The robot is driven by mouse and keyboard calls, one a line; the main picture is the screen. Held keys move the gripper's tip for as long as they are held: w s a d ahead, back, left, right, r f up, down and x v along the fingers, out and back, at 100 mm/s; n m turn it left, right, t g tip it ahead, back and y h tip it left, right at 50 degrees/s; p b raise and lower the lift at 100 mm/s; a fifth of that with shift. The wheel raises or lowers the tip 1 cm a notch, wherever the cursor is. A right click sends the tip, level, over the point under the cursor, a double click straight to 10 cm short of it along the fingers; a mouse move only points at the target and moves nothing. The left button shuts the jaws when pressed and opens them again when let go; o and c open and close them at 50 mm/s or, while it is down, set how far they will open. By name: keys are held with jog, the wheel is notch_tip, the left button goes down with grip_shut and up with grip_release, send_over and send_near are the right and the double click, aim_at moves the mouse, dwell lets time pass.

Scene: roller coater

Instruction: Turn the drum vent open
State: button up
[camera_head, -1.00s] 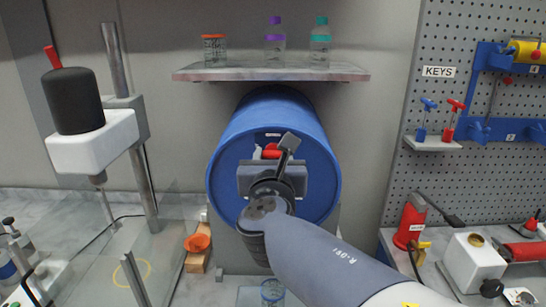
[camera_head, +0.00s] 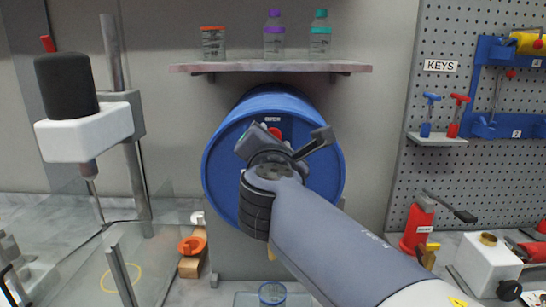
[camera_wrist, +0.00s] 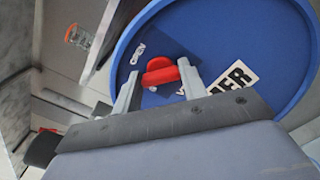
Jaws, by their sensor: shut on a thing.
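The blue drum (camera_head: 222,165) lies on its side below the shelf, its round end facing me. The red drum vent (camera_head: 274,132) shows just above my wrist in the head view. In the wrist view the red vent (camera_wrist: 160,74) sits between the two pale fingers of my gripper (camera_wrist: 159,70), which is shut on it. A dark blue label reading OPEN (camera_wrist: 137,53) is beside the vent. My wrist hides most of the drum's middle in the head view, and my fingers are hidden there.
A shelf (camera_head: 270,68) with several bottles and jars overhangs the drum. A stand with a black cylinder (camera_head: 67,85) is at left. An orange funnel-like piece (camera_head: 191,245) is below left. A pegboard (camera_head: 480,150) with keys and tools is at right.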

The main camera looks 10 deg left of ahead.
jog(key=shift+f+m+b, duration=0.2)
jog(key=shift+m+b, duration=4.05)
jog(key=shift+m, duration=0.75)
jog(key=o, duration=1)
jog(key=shift+r, duration=0.1)
jog(key=shift+d, duration=0.1)
jog(key=b+v, duration=0.1)
jog(key=v, duration=1)
jog(key=shift+b, duration=0.4)
jog(key=shift+w, duration=0.1)
